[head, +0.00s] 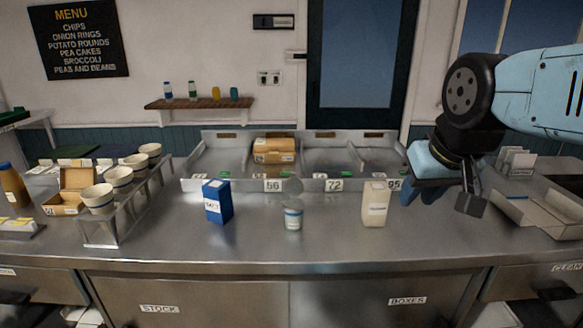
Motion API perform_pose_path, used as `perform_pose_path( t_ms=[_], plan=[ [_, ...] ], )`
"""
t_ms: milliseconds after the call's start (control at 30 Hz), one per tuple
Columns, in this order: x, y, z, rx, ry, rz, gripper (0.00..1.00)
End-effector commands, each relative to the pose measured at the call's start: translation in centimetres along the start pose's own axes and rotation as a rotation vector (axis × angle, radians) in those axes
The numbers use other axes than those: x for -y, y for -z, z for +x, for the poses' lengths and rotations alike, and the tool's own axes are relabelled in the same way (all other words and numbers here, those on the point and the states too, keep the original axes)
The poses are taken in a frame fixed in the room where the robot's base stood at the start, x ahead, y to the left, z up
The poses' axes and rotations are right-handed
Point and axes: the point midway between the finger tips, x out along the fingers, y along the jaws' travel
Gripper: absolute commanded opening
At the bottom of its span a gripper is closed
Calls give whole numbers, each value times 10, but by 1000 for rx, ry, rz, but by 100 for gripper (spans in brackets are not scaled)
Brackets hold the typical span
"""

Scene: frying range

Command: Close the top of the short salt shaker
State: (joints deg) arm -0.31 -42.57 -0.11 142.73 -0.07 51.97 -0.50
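A short round shaker (293,218), white with a blue band and a label, stands upright on the steel counter between two boxes. A grey round lid (292,187) stands raised at its top, so the top appears open. My gripper (421,196) hangs over the right part of the counter, right of the shaker and well apart from it.
A blue carton (217,202) stands left of the shaker and a cream carton (375,205) right of it, near my gripper. Behind is a low steel bay unit (346,186) with a brown box (274,150). Cups in a rack (128,205) stand left. The front counter is clear.

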Motion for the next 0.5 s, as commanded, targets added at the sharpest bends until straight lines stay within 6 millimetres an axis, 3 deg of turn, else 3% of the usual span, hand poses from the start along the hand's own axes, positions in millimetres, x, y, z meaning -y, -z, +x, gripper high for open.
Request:
perform_pose_path(
  t_ms=[100, 167, 500],
  plan=[
    [3, 15, -2, 32, 11, -58, 32],
    [15, 26, -4, 59, 21, -109, 32],
    [44, 116, -3, 258, 84, -506, 32]
  ],
)
